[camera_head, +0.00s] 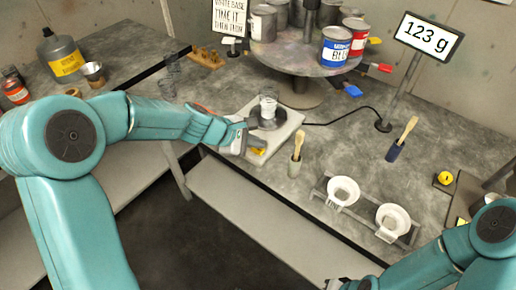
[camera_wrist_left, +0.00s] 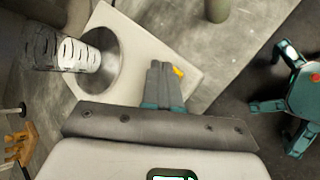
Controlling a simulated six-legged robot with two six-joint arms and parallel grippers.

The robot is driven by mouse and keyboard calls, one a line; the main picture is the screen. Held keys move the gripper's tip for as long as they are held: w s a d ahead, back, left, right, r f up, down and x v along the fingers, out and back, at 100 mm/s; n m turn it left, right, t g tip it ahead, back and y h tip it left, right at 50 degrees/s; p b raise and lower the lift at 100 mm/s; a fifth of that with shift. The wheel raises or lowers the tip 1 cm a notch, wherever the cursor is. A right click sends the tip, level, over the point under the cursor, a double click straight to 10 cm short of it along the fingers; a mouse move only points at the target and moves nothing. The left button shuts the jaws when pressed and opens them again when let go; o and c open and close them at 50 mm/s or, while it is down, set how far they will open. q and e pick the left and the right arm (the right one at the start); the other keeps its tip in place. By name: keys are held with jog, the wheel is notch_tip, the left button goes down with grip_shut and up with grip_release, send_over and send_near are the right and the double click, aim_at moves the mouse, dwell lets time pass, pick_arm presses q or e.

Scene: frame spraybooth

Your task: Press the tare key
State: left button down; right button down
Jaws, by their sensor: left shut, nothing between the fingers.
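The scale (camera_head: 285,137) is a white slab on the grey bench with a round dark pan (camera_head: 268,122). A clear, marked cup (camera_head: 267,104) stands on the pan; it also shows in the left wrist view (camera_wrist_left: 75,52). The tare key (camera_head: 258,151) is a small yellow patch at the scale's front edge, also seen in the left wrist view (camera_wrist_left: 178,71). My left gripper (camera_head: 256,138) is shut and empty, its tips right beside the key; I cannot tell whether they touch it. My right gripper (camera_head: 336,284) is only partly in view at the bottom edge.
A display (camera_head: 429,37) on a post reads 123 g. A turntable (camera_head: 300,58) with paint cans stands behind the scale. A brush in a green holder (camera_head: 294,168) is right of the scale, near a rack with two white funnels (camera_head: 343,191). Bare bench lies between.

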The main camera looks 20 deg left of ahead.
aim_at(255, 151)
pick_arm(q)
jog(key=shift+f+b, duration=0.45)
dwell(0.3)
jog(key=shift+r, duration=0.15)
jog(key=shift+r+p, duration=0.75)
jog(key=shift+p, duration=0.05)
notch_tip(255, 151, up, 5)
jog(key=p, duration=0.4)
jog(key=shift+r+p, duration=0.1)
jog(key=shift+p, duration=0.3)
dwell(0.5)
